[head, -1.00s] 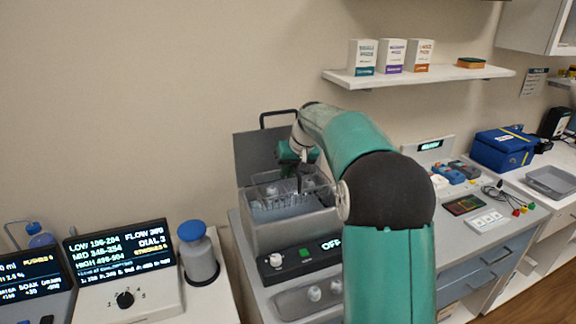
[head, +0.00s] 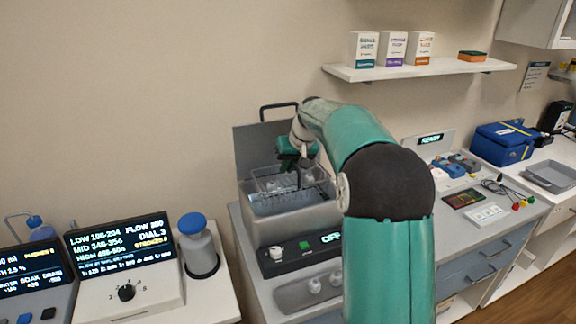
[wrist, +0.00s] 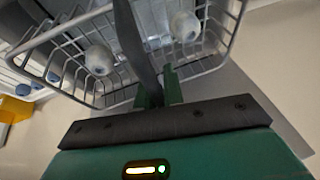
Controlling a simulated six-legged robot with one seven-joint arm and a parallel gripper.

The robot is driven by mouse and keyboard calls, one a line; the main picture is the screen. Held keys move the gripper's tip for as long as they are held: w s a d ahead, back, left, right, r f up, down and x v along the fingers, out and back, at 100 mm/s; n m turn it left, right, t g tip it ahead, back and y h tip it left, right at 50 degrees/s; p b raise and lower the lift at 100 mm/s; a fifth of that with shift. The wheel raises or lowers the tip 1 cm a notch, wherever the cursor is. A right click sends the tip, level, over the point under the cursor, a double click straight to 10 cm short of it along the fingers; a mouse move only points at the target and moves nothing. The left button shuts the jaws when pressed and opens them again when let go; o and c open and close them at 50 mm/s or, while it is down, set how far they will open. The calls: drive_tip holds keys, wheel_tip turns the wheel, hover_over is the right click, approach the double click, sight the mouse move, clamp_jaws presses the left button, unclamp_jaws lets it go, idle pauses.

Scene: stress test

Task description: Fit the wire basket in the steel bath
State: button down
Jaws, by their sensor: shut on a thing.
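The steel bath (head: 295,224) stands on the counter with its lid up at the back. The wire basket (head: 268,182) is at the bath's open top, its rim standing above the bath's edge; I cannot tell how deep it sits or whether it touches the walls. My gripper (head: 299,166) reaches down over it. In the wrist view my gripper (wrist: 159,88) is shut on a dark upright bar, which appears to be the basket's handle. The wire basket (wrist: 73,62) holds pale, rounded pieces there.
A control panel (head: 300,254) reading OFF is in front of the bath, then a tray (head: 292,297) with small white pieces. A blue-capped container (head: 197,250) and a display unit (head: 128,262) stand left. A shelf (head: 420,70) with boxes hangs at the upper right.

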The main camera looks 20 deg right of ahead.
sight(288, 186)
drive_tip(key=shift+f, duration=3.4)
idle(4.6)
